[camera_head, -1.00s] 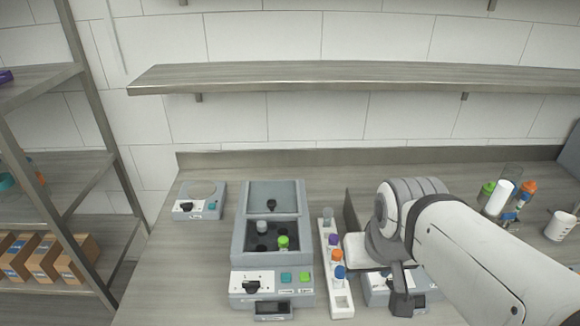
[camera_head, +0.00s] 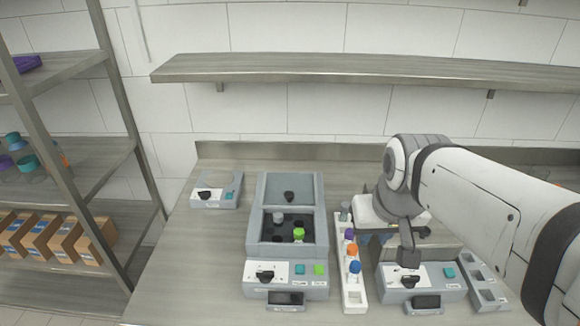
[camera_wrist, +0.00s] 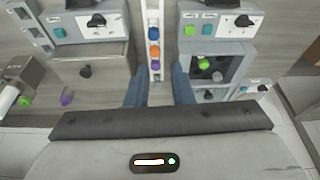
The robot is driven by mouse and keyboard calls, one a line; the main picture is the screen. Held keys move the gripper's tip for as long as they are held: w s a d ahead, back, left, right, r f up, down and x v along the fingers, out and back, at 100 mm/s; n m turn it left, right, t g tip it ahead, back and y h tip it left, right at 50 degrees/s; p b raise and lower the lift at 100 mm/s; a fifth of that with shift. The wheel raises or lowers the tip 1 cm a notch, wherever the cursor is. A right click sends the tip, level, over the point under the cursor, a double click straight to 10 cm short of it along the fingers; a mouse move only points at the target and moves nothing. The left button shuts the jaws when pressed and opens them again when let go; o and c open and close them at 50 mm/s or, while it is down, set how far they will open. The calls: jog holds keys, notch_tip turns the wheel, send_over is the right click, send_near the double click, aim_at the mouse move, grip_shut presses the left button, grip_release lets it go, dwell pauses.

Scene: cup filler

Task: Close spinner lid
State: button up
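A grey spinner machine (camera_head: 256,215) stands left of the tube rack. Its lid (camera_head: 300,185), with a black knob, lies at the back, so the front chamber (camera_head: 284,236) is open. A green-capped tube (camera_head: 298,234) and a grey-capped tube (camera_head: 278,218) sit in the chamber. In the head view my arm partly hides the gripper, right of the rack.
A white rack (camera_head: 353,292) of capped tubes stands between the spinner and a second machine (camera_head: 420,285), whose lid looks shut in the wrist view (camera_wrist: 105,75). A small device (camera_head: 216,190) is at the back left. A wall shelf (camera_head: 380,68) runs above.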

jog(key=w+a, duration=0.2)
jog(key=w, duration=0.3)
jog(key=w+a+n+b, duration=0.1)
jog(key=w+a, duration=0.1)
jog(key=w, duration=0.4)
jog(key=w+a+n+b, duration=0.1)
jog(key=w+a, duration=0.1)
jog(key=w, duration=0.3)
jog(key=shift+w+a+r+y, duration=0.2)
jog(key=shift+a+r+y, duration=0.05)
jog(key=shift+r+y, duration=0.15)
grip_shut()
jog(key=n+b, duration=0.3)
send_over(283, 193)
jog(key=s, duration=0.1)
notch_tip(283, 193, down, 6)
jog(key=shift+y, duration=0.4)
jog(key=p+x, duration=0.1)
jog(key=x, duration=0.8)
jog(key=shift+d+f, duration=0.15)
jog(key=shift+f, duration=0.05)
jog(key=s, duration=0.1)
jog(key=s+d, duration=0.1)
jog(key=shift+s+d+f+p, duration=0.15)
jog(key=shift+s+d+p, duration=0.1)
jog(key=shift+s+p, duration=0.15)
jog(key=shift+s+d+f, duration=0.2)
jog(key=shift+s+f, duration=0.05)
jog(key=shift+s, duration=0.05)
